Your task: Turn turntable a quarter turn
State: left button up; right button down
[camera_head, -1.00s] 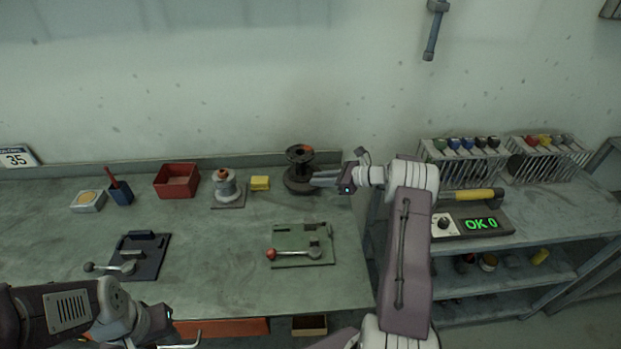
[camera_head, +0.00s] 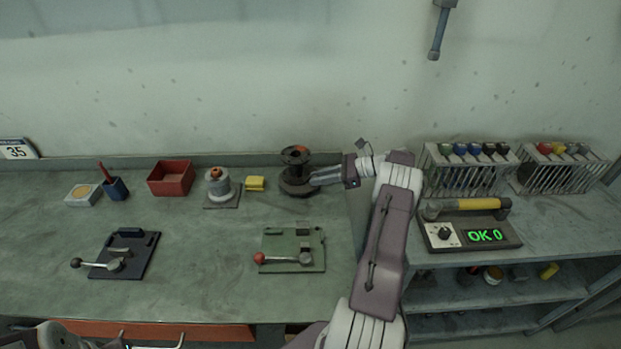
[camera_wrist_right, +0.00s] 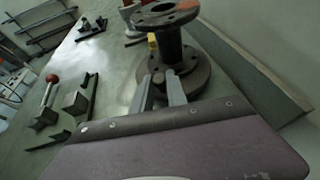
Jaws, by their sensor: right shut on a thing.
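The turntable (camera_head: 297,188) is a dark round base at the back right of the bench. A dark flanged spool (camera_head: 296,158) stands upright on it, with an orange patch on its top flange. The base (camera_wrist_right: 202,82) and spool (camera_wrist_right: 168,42) also show in the right wrist view. My right gripper (camera_head: 313,180) reaches in from the right, its fingers low at the turntable's edge. In the right wrist view its fingers (camera_wrist_right: 160,82) are shut on a part at the near edge, mostly hidden between them. Only a sliver of my left gripper (camera_head: 155,346) shows at the bottom edge.
A green fixture with a red-knobbed lever (camera_head: 292,250) lies in front of the turntable. A yellow block (camera_head: 255,183) and grey stand (camera_head: 220,188) are to its left. A shelf with valve racks (camera_head: 470,168) and an "OK 0" display (camera_head: 485,236) stands right.

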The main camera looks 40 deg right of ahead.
jog(key=shift+r, duration=0.15)
jog(key=c, duration=1.3)
grip_release()
jog(key=b+v, duration=0.1)
jog(key=v, duration=0.8)
jog(key=shift+d, duration=0.1)
